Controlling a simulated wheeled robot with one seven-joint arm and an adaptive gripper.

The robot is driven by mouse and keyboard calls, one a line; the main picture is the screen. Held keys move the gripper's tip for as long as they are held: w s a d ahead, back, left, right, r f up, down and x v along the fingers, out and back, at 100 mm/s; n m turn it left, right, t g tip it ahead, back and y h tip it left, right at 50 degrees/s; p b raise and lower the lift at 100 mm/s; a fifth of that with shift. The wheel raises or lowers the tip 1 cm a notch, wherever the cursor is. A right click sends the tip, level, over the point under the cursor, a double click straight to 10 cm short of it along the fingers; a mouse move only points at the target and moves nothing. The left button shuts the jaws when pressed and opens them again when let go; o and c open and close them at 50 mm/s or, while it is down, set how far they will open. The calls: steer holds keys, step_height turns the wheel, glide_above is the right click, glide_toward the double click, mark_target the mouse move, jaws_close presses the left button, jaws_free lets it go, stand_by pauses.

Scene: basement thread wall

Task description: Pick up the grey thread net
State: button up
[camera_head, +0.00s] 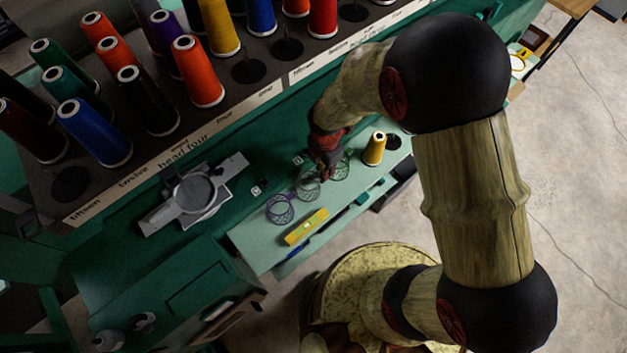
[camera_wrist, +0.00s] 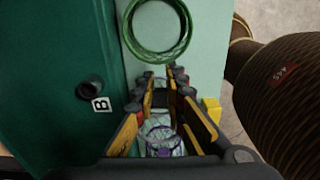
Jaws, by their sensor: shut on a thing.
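The grey thread net (camera_head: 308,187) is a pale mesh ring on the light green shelf, between the purple thread net (camera_head: 280,209) and the green thread net (camera_head: 343,166). My gripper (camera_head: 325,172) reaches down to it from above. In the wrist view, my gripper (camera_wrist: 163,84) has its fingers closed in on grey mesh, which is partly hidden by them. The green net (camera_wrist: 158,30) lies just beyond the fingertips. The purple net (camera_wrist: 162,142) shows between the finger bases. I cannot tell whether the grey net is clear of the shelf.
A yellow tool (camera_head: 306,227) lies on the shelf near the nets, and a yellow thread cone (camera_head: 375,149) stands to the right. A rack (camera_head: 215,115) with several thread cones rises behind. A grey hoop fixture (camera_head: 195,193) sits at left on the green machine.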

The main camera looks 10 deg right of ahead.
steer(key=shift+r, duration=0.15)
steer(key=shift+r, duration=0.65)
steer(key=s+d+r, duration=0.7)
steer(key=s+r, duration=0.4)
steer(key=s, duration=0.1)
steer(key=shift+r, duration=0.2)
steer(key=shift+d+r, duration=0.1)
steer(key=shift+d, duration=0.05)
